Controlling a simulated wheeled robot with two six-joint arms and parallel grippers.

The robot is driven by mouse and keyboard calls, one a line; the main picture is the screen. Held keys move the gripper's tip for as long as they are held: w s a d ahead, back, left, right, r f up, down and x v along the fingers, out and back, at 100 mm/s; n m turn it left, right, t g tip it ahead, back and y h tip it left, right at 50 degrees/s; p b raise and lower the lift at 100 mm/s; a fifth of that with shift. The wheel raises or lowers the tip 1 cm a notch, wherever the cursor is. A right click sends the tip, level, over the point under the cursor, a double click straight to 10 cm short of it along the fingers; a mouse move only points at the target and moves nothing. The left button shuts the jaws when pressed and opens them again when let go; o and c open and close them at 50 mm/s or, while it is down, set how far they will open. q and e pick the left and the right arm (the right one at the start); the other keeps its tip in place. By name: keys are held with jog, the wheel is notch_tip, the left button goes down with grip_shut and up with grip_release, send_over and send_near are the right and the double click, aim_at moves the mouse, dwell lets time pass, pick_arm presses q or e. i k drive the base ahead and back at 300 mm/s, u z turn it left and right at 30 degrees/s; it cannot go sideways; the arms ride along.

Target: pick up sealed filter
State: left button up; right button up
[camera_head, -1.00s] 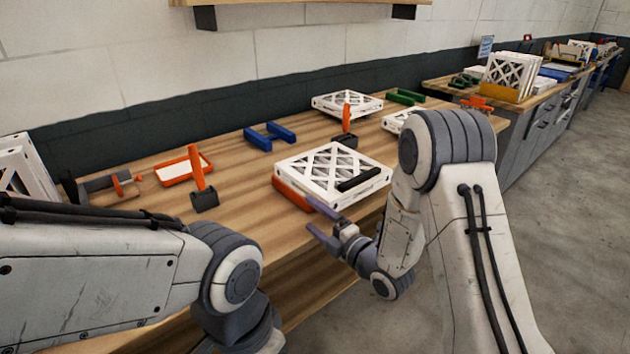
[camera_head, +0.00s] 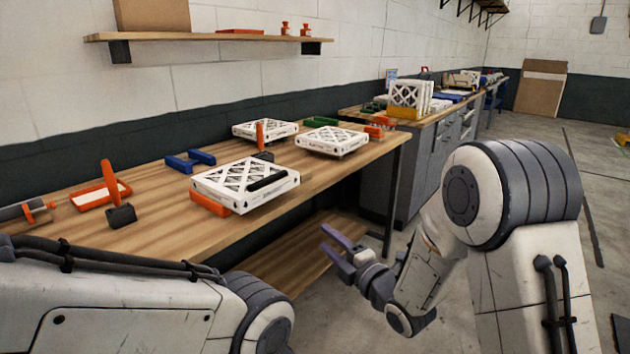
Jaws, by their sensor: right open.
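A white boxed filter (camera_head: 232,181) with a lattice face and a dark bar on top sits at the front of the wooden table, tilted on an orange support (camera_head: 210,203). Two more white lattice filters lie farther back, one at the table's back (camera_head: 264,130) and one toward its right end (camera_head: 332,141). I cannot tell which filter is sealed. My right gripper (camera_head: 336,250) is open and empty, in front of the table edge, below and to the right of the front filter. My left arm crosses the lower left; its gripper is out of view.
A blue bracket (camera_head: 190,162), an orange tray (camera_head: 101,194) and upright orange-handled tools (camera_head: 112,190) stand on the table (camera_head: 160,225). A grey cabinet bench (camera_head: 425,155) with upright filters (camera_head: 409,95) stands beyond.

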aim_at(226, 185)
jog(key=z, duration=1.55)
jog(key=k, duration=0.9)
jog(key=u, duration=1.55)
jog(key=i, duration=1)
